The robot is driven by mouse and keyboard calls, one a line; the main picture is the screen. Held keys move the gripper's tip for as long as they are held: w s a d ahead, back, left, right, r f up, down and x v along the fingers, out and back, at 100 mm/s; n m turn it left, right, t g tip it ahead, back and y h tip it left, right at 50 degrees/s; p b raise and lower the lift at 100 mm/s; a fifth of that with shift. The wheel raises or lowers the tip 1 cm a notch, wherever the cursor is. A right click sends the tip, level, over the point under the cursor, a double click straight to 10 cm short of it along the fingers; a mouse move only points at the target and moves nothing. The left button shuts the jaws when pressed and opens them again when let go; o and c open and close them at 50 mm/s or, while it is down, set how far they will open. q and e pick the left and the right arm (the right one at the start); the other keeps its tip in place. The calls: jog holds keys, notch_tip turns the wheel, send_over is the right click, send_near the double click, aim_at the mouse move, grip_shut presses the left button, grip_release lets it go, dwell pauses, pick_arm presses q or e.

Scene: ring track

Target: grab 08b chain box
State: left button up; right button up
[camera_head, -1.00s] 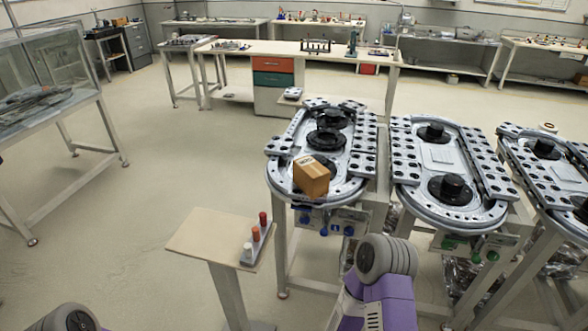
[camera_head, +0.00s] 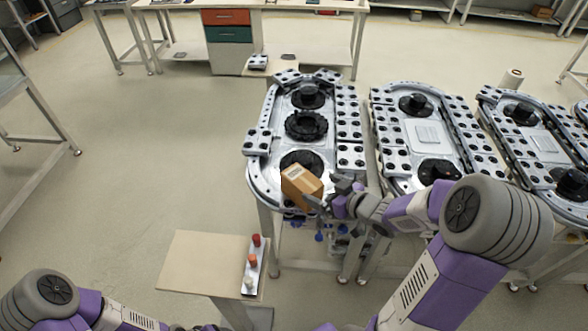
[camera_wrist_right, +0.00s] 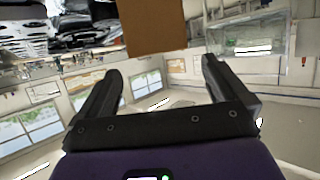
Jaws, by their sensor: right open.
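A brown cardboard box (camera_head: 301,187) with a pale label sits tilted on the near end of the left ring track (camera_head: 259,183). In the right wrist view the box (camera_wrist_right: 153,27) shows at the top, beyond and between the two fingers. My right gripper (camera_head: 325,197) is at the right side of the box, close to it. In the right wrist view my right gripper (camera_wrist_right: 163,75) is open with nothing between its fingers. Whether a finger touches the box cannot be told. My left arm shows at the lower left, its gripper out of view.
A small beige table (camera_head: 200,262) stands in front, with a strip of red, orange and white pegs (camera_head: 253,262) at its right edge. More ring tracks (camera_head: 425,140) stand to the right. A drawer cabinet (camera_head: 229,35) is behind. Floor at left is clear.

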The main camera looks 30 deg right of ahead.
aim_at(307, 181)
jog(key=b+x, duration=0.1)
jog(key=x, duration=0.1)
jog(key=shift+w+f, duration=0.15)
jog(key=shift+w, duration=0.2)
jog(key=shift+w+a+f, duration=0.15)
jog(key=shift+w+f, duration=0.05)
jog(key=shift+w, duration=0.05)
jog(key=b+x, duration=0.1)
jog(key=x, duration=0.2)
jog(key=shift+w+a+f, duration=0.15)
jog(key=shift+w+f, duration=0.05)
jog(key=shift+w, duration=0.1)
jog(key=shift+w+f, duration=0.1)
jog(key=shift+w, duration=0.3)
jog(key=c, duration=1.7)
grip_shut()
